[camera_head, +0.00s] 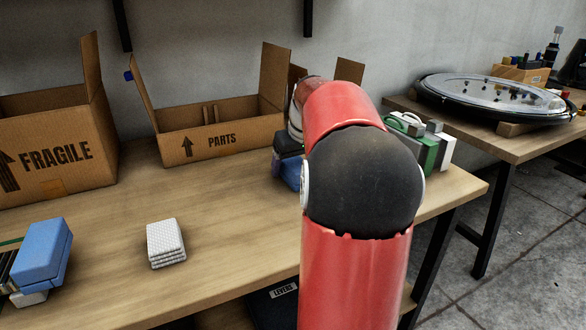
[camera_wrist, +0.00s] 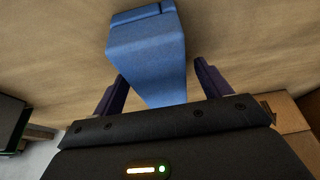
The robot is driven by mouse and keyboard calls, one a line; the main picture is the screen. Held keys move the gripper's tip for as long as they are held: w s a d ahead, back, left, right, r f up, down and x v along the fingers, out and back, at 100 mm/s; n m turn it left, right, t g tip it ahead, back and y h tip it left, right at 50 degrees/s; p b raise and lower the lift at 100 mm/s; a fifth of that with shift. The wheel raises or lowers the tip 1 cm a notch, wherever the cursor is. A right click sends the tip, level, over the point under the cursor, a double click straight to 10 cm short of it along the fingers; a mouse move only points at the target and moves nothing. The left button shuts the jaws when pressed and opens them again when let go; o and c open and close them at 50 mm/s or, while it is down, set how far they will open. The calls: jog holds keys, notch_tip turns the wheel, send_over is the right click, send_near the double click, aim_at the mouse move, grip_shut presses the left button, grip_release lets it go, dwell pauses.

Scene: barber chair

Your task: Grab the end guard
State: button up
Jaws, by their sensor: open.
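A blue block-shaped part, which I take to be the end guard (camera_wrist: 148,48), lies on the wooden bench in the wrist view. My gripper (camera_wrist: 160,72) is open, with one dark finger on each side of the part's near portion. Gaps show between the fingers and the part, and I cannot tell whether either touches. In the head view a blue patch of the part (camera_head: 290,173) shows just left of my red arm, below the dark gripper body. My arm hides most of the gripper there.
The PARTS box (camera_head: 225,138) stands behind the gripper, and the FRAGILE box (camera_head: 60,150) is at far left. A white stack (camera_head: 165,243) and another blue block (camera_head: 42,252) lie on the bench. A green-and-white item (camera_head: 432,145) stands right of my arm. The bench centre is clear.

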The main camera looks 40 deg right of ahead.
jog(key=shift+c, duration=0.5)
jog(key=c, duration=0.9)
jog(key=shift+c, duration=0.2)
